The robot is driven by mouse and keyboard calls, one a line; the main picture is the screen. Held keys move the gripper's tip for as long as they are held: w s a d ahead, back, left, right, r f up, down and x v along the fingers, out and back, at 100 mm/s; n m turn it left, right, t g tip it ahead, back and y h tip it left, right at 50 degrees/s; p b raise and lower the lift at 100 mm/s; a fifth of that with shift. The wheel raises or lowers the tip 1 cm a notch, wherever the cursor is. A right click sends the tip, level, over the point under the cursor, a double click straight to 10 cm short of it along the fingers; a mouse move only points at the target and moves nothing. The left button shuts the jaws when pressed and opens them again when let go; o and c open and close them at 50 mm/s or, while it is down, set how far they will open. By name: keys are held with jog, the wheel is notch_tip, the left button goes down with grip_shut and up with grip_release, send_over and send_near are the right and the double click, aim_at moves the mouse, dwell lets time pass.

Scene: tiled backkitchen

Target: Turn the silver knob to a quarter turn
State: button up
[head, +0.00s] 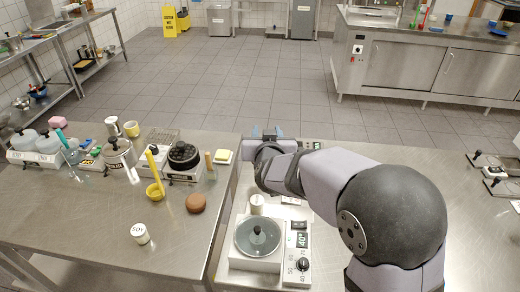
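My gripper (268,135) is at the centre of the head view, over the far end of the right-hand steel worktop. Its wrist and fingers are foreshortened, and I cannot tell whether it is open or shut. I cannot pick out a silver knob with certainty; my arm covers part of the worktop. A pale upright cylinder (257,203) stands below my gripper in the picture, apart from it. In front of it is a white appliance (238,262) with a round grey plate, a display reading 40° and a black dial (302,265) with white marks.
The left worktop (100,222) holds a pot (120,155), a black round-topped device (184,155), a yellow cup with a handle (155,190), a brown round item (196,203) and a white shaker (140,233). A narrow gap separates the worktops. More small devices (495,180) stand at far right.

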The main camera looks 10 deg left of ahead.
jog(key=a+t+b, duration=0.1)
jog(key=w+a+m+t+h+b, duration=0.1)
jog(key=shift+w+a+t, duration=0.25)
jog(key=shift+t, duration=0.05)
jog(key=shift+a+r+m+t+h+b, duration=0.2)
jog(key=shift+r+m+t+h+b, duration=0.1)
jog(key=shift+h+b, duration=0.2)
jog(key=shift+r+t+h, duration=0.3)
jog(key=shift+h, duration=0.3)
jog(key=shift+f, duration=0.15)
notch_tip(320, 180, down, 7)
jog(key=shift+r+p, duration=0.15)
jog(key=shift+p, duration=0.35)
jog(key=shift+w+d+p, duration=0.15)
jog(key=shift+w+p, duration=0.65)
jog(key=shift+w, duration=1.65)
